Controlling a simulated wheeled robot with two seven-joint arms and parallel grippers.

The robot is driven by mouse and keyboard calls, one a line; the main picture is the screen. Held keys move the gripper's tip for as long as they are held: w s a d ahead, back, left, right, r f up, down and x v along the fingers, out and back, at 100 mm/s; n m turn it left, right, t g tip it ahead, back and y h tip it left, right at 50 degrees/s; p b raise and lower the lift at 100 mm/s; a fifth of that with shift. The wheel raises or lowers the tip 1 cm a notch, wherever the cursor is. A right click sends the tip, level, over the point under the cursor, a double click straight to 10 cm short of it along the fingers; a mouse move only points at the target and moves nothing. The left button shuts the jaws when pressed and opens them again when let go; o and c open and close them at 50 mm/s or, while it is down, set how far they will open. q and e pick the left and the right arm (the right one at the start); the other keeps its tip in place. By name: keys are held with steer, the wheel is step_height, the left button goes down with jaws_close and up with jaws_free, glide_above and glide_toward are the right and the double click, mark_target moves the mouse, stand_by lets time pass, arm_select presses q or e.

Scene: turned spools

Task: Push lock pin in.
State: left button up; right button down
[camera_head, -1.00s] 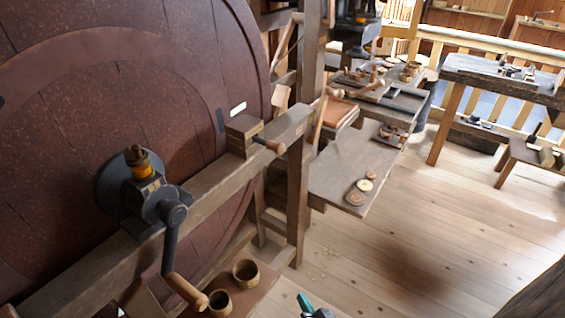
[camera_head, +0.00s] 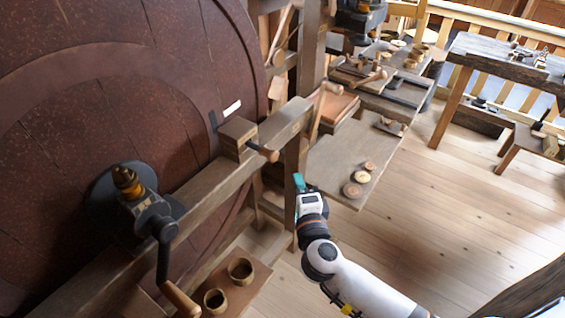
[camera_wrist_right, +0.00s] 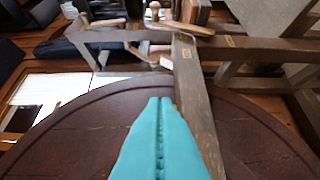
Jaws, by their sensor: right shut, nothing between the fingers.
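A wooden block (camera_head: 238,134) sits on the long beam in front of the big dark red wheel. A turned wooden pin (camera_head: 264,153) sticks out of the block's front side, its rounded knob toward the right; it looks like the lock pin. My right gripper (camera_head: 298,183), with teal fingers, is below and to the right of the knob, apart from it. Its fingers are shut and empty. In the right wrist view the teal fingers (camera_wrist_right: 158,140) lie together with nothing between them; I cannot surely pick out the pin there. My left gripper is not in view.
The big wheel (camera_head: 90,90) fills the left. A dark crank (camera_head: 165,250) with a wooden handle stands out from the beam (camera_head: 205,190). Two wooden cups (camera_head: 240,270) sit below. A low bench (camera_head: 335,165) with discs stands behind my right gripper.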

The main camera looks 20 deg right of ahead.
mark_target(270, 159)
steer(key=shift+w+a+p, duration=0.15)
steer(key=shift+w+a, duration=0.2)
steer(key=shift+w, duration=0.75)
steer(key=shift+w+a+p, duration=0.15)
steer(key=shift+w+a, duration=0.2)
steer(key=shift+w, duration=0.7)
steer(key=shift+w+a+p, duration=0.15)
steer(key=shift+w+a, duration=0.2)
steer(key=shift+w, duration=0.75)
steer(key=shift+w+a+r+p, duration=0.1)
steer(key=shift+w+a+p, duration=0.25)
steer(key=shift+w+a, duration=0.9)
steer(key=shift+d, duration=0.15)
steer(key=shift+r, duration=0.1)
